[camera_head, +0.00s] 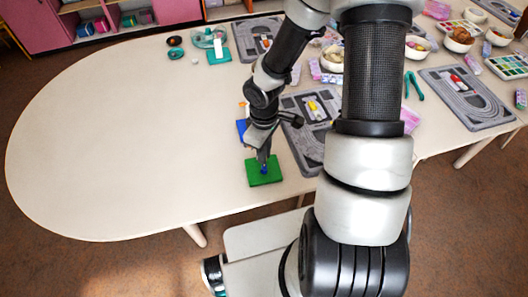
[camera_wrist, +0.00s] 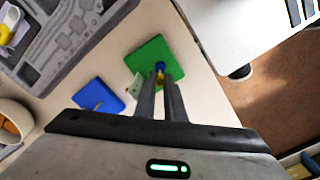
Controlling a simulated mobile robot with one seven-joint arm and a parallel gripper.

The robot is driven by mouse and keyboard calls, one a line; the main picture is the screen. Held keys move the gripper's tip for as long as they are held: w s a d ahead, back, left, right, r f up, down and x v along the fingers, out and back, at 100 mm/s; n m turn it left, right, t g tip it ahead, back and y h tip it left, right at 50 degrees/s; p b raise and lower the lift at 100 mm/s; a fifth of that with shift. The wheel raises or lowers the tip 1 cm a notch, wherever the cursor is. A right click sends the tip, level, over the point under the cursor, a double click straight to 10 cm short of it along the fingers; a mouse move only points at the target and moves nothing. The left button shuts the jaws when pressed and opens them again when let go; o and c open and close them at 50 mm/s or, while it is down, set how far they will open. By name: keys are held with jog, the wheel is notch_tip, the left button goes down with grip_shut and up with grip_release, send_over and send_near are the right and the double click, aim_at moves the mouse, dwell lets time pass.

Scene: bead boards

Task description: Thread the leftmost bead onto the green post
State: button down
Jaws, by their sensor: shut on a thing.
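A green board (camera_head: 257,180) lies near the table's front edge; it also shows in the wrist view (camera_wrist: 146,53). My gripper (camera_head: 263,160) points down over it. In the wrist view my gripper (camera_wrist: 159,80) has its fingers close together on a small blue bead (camera_wrist: 160,66), with a small yellow bit beside it. The bead (camera_head: 264,169) is over the middle of the green board. No green post can be made out; the fingers and bead cover that spot. I cannot tell whether the bead is around a post or above it.
A blue board (camera_wrist: 92,98) with a thin orange post lies beside the green board. A small whitish block (camera_wrist: 133,88) is between them. A grey bead tray (camera_head: 309,150) lies to the right. The table (camera_head: 120,140) is clear on the left.

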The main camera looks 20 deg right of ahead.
jog(key=shift+f, duration=0.25)
jog(key=c, duration=1.7)
grip_release()
jog(key=shift+c, duration=0.2)
jog(key=shift+r, duration=0.1)
notch_tip(320, 180, up, 17)
jog(key=p, duration=0.5)
jog(key=shift+r, duration=0.15)
